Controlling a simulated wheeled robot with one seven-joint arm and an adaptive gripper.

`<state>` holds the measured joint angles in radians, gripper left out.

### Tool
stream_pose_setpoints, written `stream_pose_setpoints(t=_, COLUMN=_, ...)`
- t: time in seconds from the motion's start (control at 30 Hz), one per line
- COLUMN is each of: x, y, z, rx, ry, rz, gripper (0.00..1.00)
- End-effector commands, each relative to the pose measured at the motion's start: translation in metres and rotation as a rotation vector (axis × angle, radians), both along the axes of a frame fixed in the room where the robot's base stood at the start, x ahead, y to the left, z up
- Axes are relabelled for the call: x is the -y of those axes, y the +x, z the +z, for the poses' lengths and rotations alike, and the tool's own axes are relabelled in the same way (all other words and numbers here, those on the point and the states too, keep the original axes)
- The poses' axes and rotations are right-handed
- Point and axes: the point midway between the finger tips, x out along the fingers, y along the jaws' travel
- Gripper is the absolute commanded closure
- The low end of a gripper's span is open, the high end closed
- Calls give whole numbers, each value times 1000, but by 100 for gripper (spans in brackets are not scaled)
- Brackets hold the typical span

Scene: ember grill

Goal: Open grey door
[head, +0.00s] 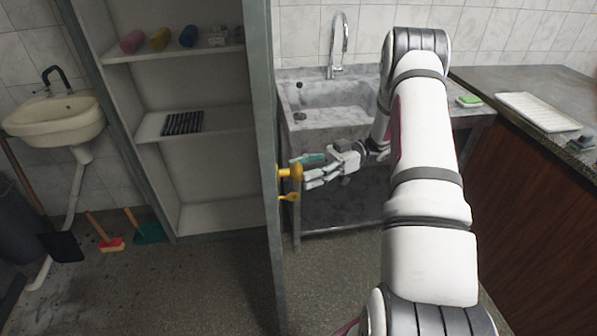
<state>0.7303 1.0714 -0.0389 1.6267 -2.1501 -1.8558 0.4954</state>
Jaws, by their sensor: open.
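The grey door (265,130) is seen nearly edge-on in the middle of the head view. It stands swung out from the shelf cabinet (85,60), whose inside shows. A yellow knob (291,172) sits on the door's right face, with a smaller yellow piece (290,196) just below it. My gripper (308,174) is open, with its fingers pointing left at the knob. The fingertips are beside the knob; I cannot tell if they touch it. No object shows between the fingers.
Right of the door stand a stone sink (325,97) and a dark counter (540,82) with a white tray (541,110). At left are a small basin (55,118), a red brush (108,243) and a green dustpan (148,232).

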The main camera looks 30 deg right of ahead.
Motion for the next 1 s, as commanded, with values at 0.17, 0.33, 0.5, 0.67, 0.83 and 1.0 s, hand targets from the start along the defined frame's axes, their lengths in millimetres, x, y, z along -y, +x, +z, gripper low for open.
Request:
stream_pose_setpoints(t=0.17, x=38, y=-4, z=-1, rx=1, ry=-2, rz=-2, gripper=38)
stream_pose_setpoints(t=0.33, x=71, y=-8, z=-1, rx=1, ry=-2, rz=-2, gripper=38)
stream_pose_setpoints(t=0.5, x=92, y=-10, z=0, rx=1, ry=1, rz=-1, gripper=38)
stream_pose_setpoints(t=0.67, x=99, y=-11, z=0, rx=0, ry=0, rz=1, gripper=38)
stream_pose_setpoints(t=0.83, x=100, y=-11, z=0, rx=0, ry=-1, rz=1, gripper=38)
stream_pose_setpoints(t=1.0, x=100, y=-11, z=0, rx=0, ry=-1, rz=1, gripper=38)
